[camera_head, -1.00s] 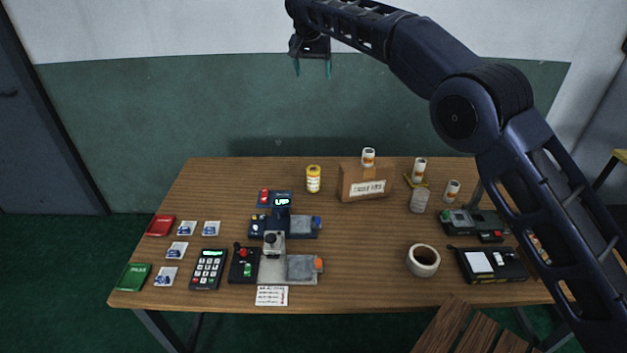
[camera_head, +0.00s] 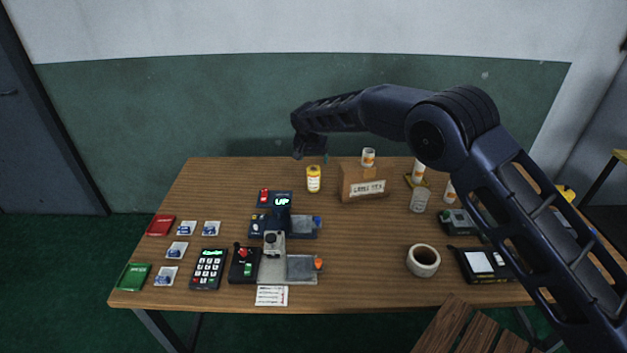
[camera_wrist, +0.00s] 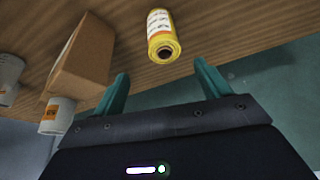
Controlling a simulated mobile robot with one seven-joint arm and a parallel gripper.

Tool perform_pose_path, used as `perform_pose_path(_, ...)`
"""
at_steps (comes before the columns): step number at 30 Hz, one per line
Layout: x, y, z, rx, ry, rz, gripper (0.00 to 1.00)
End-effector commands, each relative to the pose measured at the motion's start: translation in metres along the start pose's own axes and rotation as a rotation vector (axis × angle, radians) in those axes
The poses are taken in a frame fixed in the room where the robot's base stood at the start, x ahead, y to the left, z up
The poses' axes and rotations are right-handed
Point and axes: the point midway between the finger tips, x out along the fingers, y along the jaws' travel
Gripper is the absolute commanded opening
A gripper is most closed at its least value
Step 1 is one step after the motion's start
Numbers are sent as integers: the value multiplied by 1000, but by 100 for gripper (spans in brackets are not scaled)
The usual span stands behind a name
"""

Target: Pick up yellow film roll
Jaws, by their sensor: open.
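The yellow film roll (camera_head: 313,179) stands upright on the table toward the back, left of a cardboard box. It has a white label. In the wrist view the yellow film roll (camera_wrist: 161,38) shows ahead of the fingertips, roughly between them and a little apart. My gripper (camera_wrist: 160,75) is open and empty, with its two teal fingers spread. In the head view my gripper (camera_head: 311,150) hangs just above and behind the roll, its fingers mostly hidden.
Film devices (camera_head: 285,226) sit in front. The table's back left is clear.

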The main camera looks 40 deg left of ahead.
Motion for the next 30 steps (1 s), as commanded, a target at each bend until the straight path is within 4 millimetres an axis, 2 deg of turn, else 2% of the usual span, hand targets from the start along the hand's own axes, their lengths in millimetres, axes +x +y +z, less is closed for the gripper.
perform_pose_path(1, 11, 0, 4, 0, 0, 0, 75)
perform_pose_path(8, 33, 0, 9, 0, 1, 0, 75)
perform_pose_path(16, 69, -1, 8, 0, 1, 0, 75)
perform_pose_path(23, 85, -2, 8, 0, 1, 0, 75)
perform_pose_path(30, 113, -8, 5, 0, 1, 0, 75)
